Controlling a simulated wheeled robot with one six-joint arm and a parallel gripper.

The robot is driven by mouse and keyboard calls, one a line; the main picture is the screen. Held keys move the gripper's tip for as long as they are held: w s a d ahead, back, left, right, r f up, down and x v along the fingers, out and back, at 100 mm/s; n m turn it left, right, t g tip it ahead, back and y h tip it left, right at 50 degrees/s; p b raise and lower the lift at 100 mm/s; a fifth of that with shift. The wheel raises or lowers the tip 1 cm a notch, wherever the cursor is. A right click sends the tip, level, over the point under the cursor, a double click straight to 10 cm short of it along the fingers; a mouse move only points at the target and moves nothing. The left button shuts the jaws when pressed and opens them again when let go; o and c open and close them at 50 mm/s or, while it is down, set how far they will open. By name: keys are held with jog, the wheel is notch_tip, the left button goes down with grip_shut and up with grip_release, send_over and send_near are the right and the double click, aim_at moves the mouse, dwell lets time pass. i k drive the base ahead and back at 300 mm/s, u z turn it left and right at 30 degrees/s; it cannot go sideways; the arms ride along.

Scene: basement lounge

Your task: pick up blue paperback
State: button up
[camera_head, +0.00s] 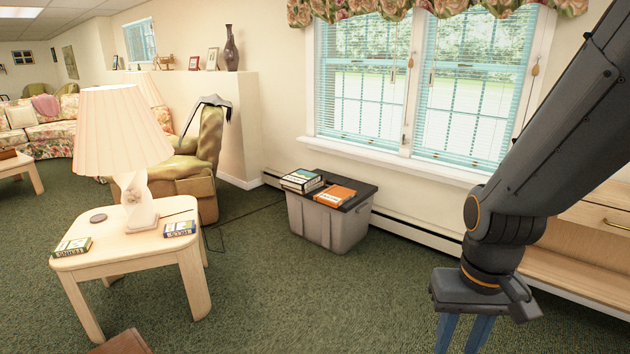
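A small blue paperback (180,229) with pale lettering lies flat near the right edge of a light wood side table (135,256), right of the lamp base. My gripper (462,342) is at the bottom right, over the carpet and well to the right of that table. It points down, with a gap between its two blue-grey fingers and nothing seen between them. The fingertips are cut off by the frame's bottom edge.
A lamp (137,205), a green book (72,247) and a round grey disc (98,218) share the table. A grey lidded bin (345,232) bears an orange book (335,195) and a stack of books (301,181). Green carpet (290,300) lies open between table and gripper.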

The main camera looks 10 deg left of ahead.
aim_at(184, 227)
jog(key=u, duration=0.05)
jog(key=i, duration=1.65)
jog(key=u, duration=0.65)
jog(key=i, duration=0.85)
jog(key=u, duration=1.6)
jog(key=i, duration=0.85)
jog(key=u, duration=0.7)
jog(key=i, duration=0.45)
jog(key=z, duration=0.05)
